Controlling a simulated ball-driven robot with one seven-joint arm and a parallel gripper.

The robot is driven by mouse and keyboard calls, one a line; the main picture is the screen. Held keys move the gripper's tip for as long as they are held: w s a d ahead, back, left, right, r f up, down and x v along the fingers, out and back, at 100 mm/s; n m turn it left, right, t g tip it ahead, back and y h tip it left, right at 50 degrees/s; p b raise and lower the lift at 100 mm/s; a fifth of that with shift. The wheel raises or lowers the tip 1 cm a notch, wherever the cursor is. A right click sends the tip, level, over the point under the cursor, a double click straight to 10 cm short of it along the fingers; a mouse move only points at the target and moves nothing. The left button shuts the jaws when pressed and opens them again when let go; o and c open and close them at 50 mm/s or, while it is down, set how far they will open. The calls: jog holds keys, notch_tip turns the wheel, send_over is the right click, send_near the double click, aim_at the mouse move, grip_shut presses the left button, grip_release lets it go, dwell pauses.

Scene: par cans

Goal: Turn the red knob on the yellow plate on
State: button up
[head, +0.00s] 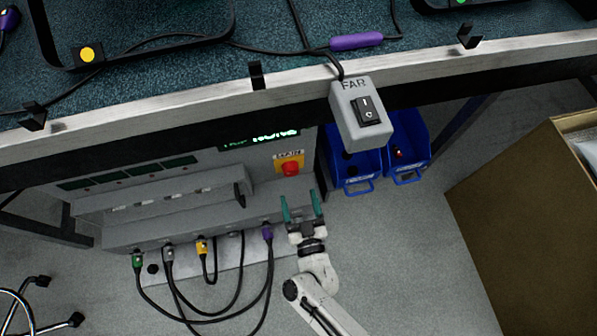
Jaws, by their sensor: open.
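The red knob (291,169) sits on a yellow plate (281,160) with dark lettering, on the right part of the grey machine's front panel. The lettering is too small to read surely. My gripper (301,203), with two green fingers, is open and empty. It is just below and slightly right of the knob in the head view, its fingers pointing up toward the plate. I see no contact with the knob, and I cannot tell the gap in depth.
Above hangs a table edge (190,98) with a grey switch box (349,101) on it. Blue bins (357,184) stand right of the machine, and a cardboard box (520,205) further right. Cables with coloured plugs hang from the machine's lower front (160,232).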

aim_at(292, 173)
jog(key=b+x, duration=0.3)
jog(key=x, duration=0.6)
jog(key=shift+f, duration=0.1)
jog(key=shift+s, duration=0.1)
jog(key=c, duration=1)
